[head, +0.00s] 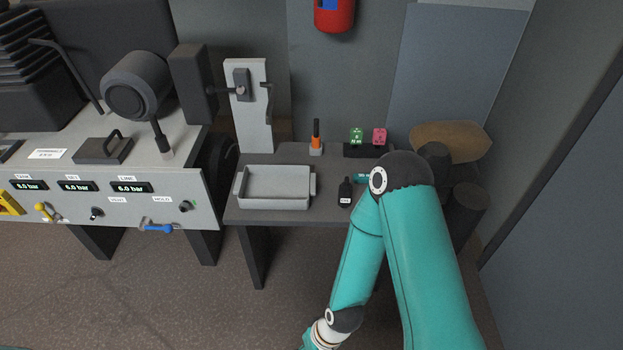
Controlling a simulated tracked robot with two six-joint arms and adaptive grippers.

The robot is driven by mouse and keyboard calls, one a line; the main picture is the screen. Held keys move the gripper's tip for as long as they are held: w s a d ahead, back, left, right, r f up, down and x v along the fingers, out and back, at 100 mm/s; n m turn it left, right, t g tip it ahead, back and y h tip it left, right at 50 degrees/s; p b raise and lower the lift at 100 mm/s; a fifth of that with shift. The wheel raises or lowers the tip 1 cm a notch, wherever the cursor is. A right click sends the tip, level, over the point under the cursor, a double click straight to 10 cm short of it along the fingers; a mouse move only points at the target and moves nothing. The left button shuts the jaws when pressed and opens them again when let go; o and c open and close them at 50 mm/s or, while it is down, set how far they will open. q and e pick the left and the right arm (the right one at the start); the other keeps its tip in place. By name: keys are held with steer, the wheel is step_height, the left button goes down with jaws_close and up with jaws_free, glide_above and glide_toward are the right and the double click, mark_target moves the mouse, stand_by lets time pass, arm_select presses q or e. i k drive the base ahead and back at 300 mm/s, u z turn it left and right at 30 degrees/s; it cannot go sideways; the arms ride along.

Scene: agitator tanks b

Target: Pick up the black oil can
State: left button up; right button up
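The black oil can (345,193) is a small dark bottle with a narrow top and a white label. It stands upright near the front edge of the grey table (228,207), to the right of a grey tray. My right arm comes in from the lower right, bends just right of the can and runs down to the bottom edge. My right gripper is out of the picture, and so is my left gripper. Nothing is seen holding the can.
The open grey tray (273,204) fills the table's left half. Behind are an orange-and-black tool (316,138) and green (356,136) and pink (379,136) tags on a dark block. A control panel (120,205) adjoins left. Dark cylinders (464,212) stand at right.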

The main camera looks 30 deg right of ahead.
mark_target(345, 189)
steer(key=z, duration=0.1)
steer(key=i, duration=0.95)
steer(key=z, duration=0.4)
